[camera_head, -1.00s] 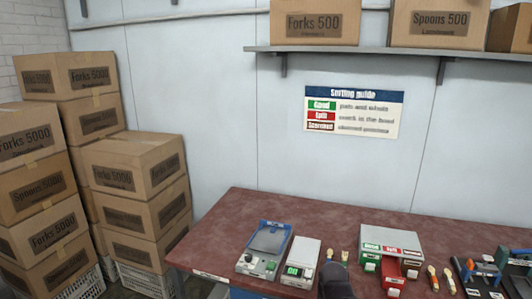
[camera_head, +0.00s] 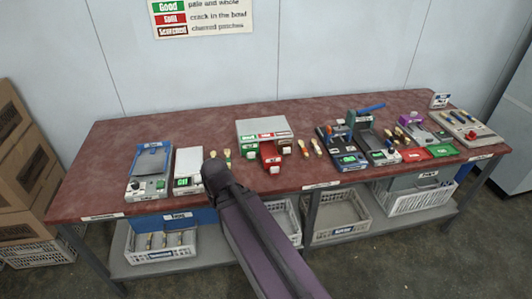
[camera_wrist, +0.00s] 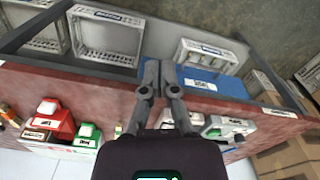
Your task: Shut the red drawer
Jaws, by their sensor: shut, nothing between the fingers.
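The red drawer (camera_head: 270,154) sticks out of the middle of a small light-grey cabinet (camera_head: 262,126) on the table, so it stands open. In the wrist view the red drawer (camera_wrist: 62,124) is at the left, with its front towards the table's front edge. The drawers on either side of it sit further back. My gripper (camera_wrist: 155,76) is shut and empty, over the table's front edge and to one side of the drawer, clear of it. In the head view my dark arm reaches up left of the cabinet, and the fingers are hidden.
A white scale (camera_head: 188,168) and a blue-and-grey device (camera_head: 149,170) stand left of the cabinet. Several devices stand further right. White crates (camera_head: 160,244) sit on the lower shelf.

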